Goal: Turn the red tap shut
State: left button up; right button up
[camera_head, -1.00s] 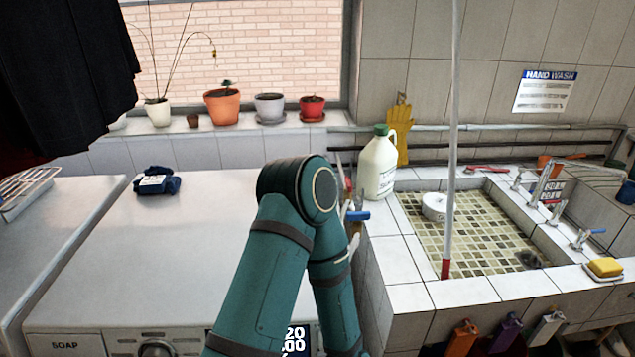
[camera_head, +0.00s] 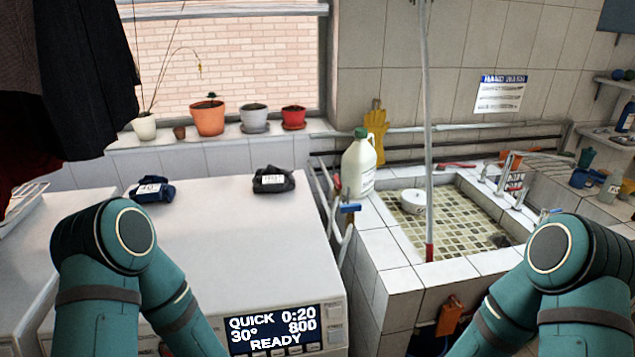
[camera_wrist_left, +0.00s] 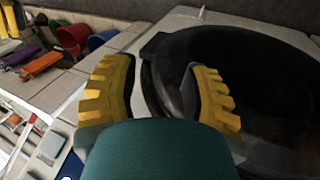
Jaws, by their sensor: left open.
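A small red handle (camera_head: 336,183) shows on the pipes in the gap between the white washing machine and the tiled sink, above a blue-handled tap (camera_head: 350,208). It is partly hidden, and I cannot tell how far it is turned. My left arm's elbow is at the lower left of the head view, with its gripper out of sight there. In the left wrist view my left gripper (camera_wrist_left: 160,75) is open and empty, its yellow fingers apart in front of a dark round shape (camera_wrist_left: 240,75). My right arm's elbow is at the lower right; its gripper is out of sight.
A white jug (camera_head: 358,167) stands at the sink's left edge. A pole (camera_head: 427,130) rises from the sink's front rim. Dark cloths (camera_head: 273,180) lie on the washing machine (camera_head: 230,230). An orange object (camera_head: 450,315) hangs on the sink front.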

aim_at(339, 185)
jog(key=i+l, duration=0.15)
jog(key=l, duration=0.2)
jog(key=i+l, duration=0.1)
jog(key=l, duration=0.25)
jog(key=i+l, duration=0.15)
jog(key=l, duration=0.2)
jog(key=i+l, duration=0.1)
jog(key=l, duration=0.2)
jog(key=i+l, duration=0.15)
jog(key=l, duration=0.2)
